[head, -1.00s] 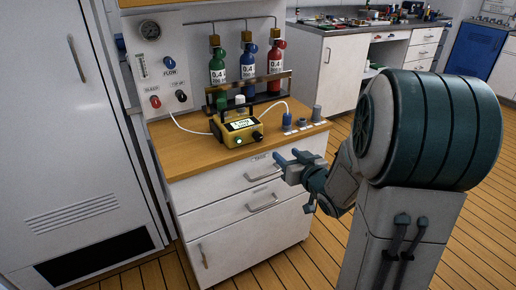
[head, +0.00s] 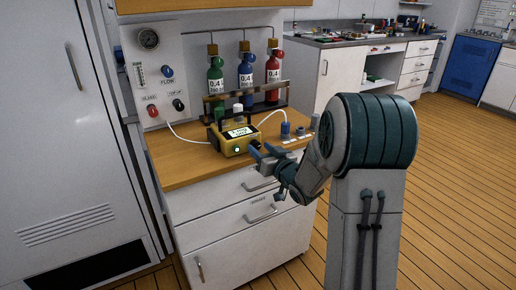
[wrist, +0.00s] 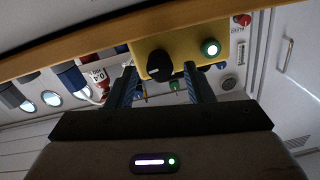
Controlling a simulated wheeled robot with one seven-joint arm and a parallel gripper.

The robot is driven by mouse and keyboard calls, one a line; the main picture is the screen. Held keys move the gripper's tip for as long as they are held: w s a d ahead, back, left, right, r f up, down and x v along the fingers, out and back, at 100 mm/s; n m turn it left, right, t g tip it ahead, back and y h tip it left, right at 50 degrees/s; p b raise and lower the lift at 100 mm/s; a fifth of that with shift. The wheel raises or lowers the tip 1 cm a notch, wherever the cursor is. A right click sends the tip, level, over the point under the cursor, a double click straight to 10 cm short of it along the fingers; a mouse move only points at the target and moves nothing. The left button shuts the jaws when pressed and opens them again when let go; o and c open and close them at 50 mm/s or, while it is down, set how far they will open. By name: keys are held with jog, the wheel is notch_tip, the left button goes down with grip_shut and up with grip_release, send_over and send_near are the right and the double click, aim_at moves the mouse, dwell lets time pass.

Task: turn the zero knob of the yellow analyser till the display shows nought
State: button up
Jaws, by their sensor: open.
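The yellow analyser (head: 229,148) stands on the wooden worktop near its front edge, its lit display (head: 240,132) facing up; the reading is too small to make out. In the wrist view the analyser's yellow front (wrist: 189,45) shows a black knob (wrist: 158,66) with a pale mark and a lit green button (wrist: 210,48). My gripper (head: 263,149) is at the front right of the analyser, over the counter's front edge. In the wrist view my gripper (wrist: 160,74) is open, with one finger on each side of the knob; whether they touch it I cannot tell.
Green (head: 216,77), blue (head: 246,70) and red (head: 273,68) gas bottles stand behind the analyser. Drawers (head: 240,190) lie below the worktop.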

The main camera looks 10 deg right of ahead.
jog(key=shift+x, duration=1)
jog(key=c, duration=1)
jog(key=shift+f+b, duration=0.1)
jog(key=shift+b, duration=0.4)
